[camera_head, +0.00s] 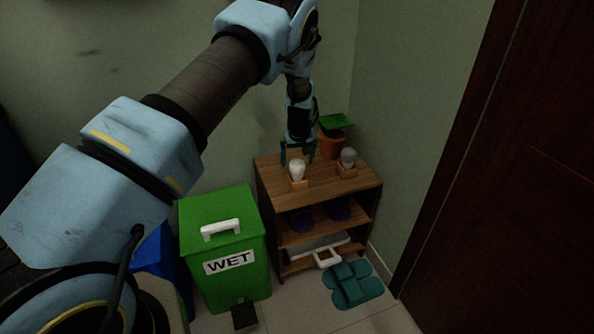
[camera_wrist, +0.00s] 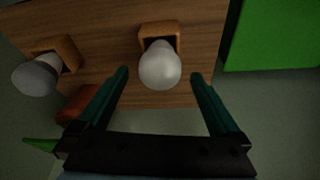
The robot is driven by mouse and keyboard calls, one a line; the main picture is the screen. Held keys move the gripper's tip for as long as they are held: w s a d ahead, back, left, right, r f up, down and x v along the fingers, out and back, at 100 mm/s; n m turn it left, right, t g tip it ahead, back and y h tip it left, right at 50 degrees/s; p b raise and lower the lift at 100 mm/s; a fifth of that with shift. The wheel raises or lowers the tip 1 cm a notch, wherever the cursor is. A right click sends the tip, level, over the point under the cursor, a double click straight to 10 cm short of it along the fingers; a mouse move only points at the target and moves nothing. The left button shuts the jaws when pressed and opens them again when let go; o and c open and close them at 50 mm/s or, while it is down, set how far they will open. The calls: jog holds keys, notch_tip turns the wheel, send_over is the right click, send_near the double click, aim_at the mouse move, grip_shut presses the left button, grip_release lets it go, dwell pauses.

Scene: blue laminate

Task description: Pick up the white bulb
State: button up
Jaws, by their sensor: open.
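The white bulb (camera_head: 297,169) stands in a small wooden holder (camera_head: 299,185) on top of the wooden shelf unit. In the wrist view the white bulb (camera_wrist: 160,69) lies between and just beyond the fingertips. My gripper (camera_head: 298,154) is above the shelf top, just behind the bulb in the head view. In the wrist view my gripper (camera_wrist: 160,74) is open, with a teal finger on each side and nothing held. Whether a finger touches the bulb cannot be told, but gaps show on both sides.
A grey bulb (camera_head: 348,157) in another wooden holder (camera_wrist: 57,52) stands to the right on the wooden shelf unit (camera_head: 325,190). An orange pot (camera_head: 331,146) with a green top (camera_head: 337,121) is behind. A green WET bin (camera_head: 226,241) stands left, a dark door right.

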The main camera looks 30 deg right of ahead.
jog(key=shift+x, duration=1.15)
jog(key=c, duration=1.4)
jog(key=shift+o, duration=0.2)
jog(key=shift+r, duration=0.1)
notch_tip(320, 180, up, 10)
jog(key=shift+f+b, duration=0.1)
jog(key=shift+b, duration=0.35)
jog(key=shift+a, duration=0.1)
